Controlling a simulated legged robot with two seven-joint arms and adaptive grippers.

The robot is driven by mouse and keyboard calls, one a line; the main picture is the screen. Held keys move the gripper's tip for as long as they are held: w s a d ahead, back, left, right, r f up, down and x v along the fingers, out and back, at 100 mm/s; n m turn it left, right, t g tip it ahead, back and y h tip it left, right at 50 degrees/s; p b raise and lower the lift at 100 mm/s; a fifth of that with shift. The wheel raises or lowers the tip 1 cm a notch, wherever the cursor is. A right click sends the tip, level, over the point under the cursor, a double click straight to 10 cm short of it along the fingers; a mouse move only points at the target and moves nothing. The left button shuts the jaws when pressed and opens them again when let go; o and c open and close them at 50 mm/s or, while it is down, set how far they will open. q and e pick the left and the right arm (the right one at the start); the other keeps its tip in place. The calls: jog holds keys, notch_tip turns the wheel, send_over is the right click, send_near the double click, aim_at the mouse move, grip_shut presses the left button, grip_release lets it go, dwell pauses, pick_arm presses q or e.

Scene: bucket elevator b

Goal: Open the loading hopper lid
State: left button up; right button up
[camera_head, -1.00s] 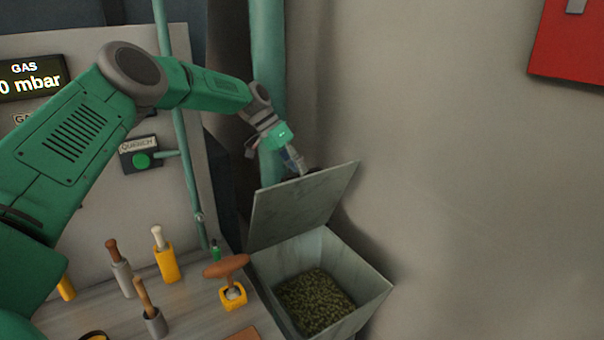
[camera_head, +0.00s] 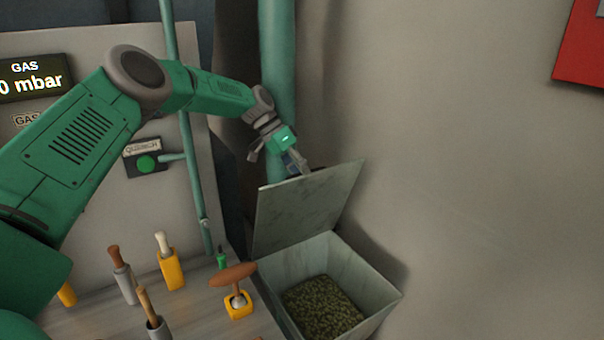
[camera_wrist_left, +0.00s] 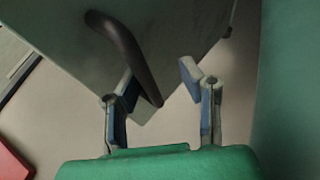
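The loading hopper (camera_head: 378,306) stands at the lower middle of the head view, with dark green granular material inside. Its grey lid (camera_head: 308,207) is raised and tilted up at the back of the opening. My left gripper (camera_head: 297,163) is behind the lid's upper edge. In the left wrist view its two fingers (camera_wrist_left: 160,84) are apart, and the lid (camera_wrist_left: 70,50) fills the upper left. The lid's dark curved handle (camera_wrist_left: 125,45) reaches down between the fingers, close to the left one. Contact with it is not clear. My right gripper is not in view.
A green vertical pipe (camera_head: 277,90) stands behind my left gripper. A bench left of the hopper holds several handled tools, among them one with a brown T-shaped handle (camera_head: 233,275). A red box (camera_head: 582,50) is on the wall at the upper right.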

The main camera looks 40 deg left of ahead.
pick_arm(q)
jog(key=v, duration=0.7)
jog(key=shift+s+r, duration=0.15)
jog(key=shift+r, duration=0.3)
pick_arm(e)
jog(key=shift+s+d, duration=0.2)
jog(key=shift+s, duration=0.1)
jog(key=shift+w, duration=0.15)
